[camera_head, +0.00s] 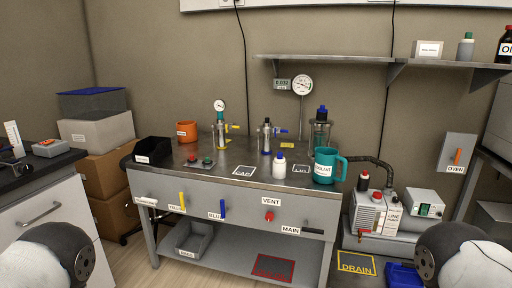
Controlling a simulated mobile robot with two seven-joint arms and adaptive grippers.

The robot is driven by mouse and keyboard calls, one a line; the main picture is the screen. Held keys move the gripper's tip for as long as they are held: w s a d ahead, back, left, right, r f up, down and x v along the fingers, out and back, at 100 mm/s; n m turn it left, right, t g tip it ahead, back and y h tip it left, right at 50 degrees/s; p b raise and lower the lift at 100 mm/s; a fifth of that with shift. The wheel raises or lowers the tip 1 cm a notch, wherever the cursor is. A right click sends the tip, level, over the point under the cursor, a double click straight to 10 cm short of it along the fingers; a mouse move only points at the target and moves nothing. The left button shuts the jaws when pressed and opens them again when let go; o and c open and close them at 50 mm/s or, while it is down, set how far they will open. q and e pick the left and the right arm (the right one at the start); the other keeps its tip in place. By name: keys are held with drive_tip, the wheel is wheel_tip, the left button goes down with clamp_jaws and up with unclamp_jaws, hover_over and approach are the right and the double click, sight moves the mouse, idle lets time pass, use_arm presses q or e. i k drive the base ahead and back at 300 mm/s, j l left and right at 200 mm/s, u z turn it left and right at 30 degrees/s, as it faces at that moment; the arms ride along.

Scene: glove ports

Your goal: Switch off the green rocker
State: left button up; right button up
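A small green patch, which looks like the green rocker (425,209), is on the front of a white box (413,199) at the right, beside the table. It is too small to tell which way it is pressed. A white pump unit (368,213) labelled LINE stands left of that box, with a small red patch (376,195) on it. A green round button (208,162) and a red one (191,160) sit on the tabletop at the left. Parts of my two arms show at the bottom left and bottom right corners; neither gripper is in view.
The steel table (225,176) carries a teal mug (325,166), a white bottle (279,169), glassware and an orange cup (187,131). Coloured handles line its front panel (240,208). A hose (372,161) runs to the pump. A grey OVEN switch box (459,153) hangs at right.

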sight(423, 210)
drive_tip(key=z, duration=1.3)
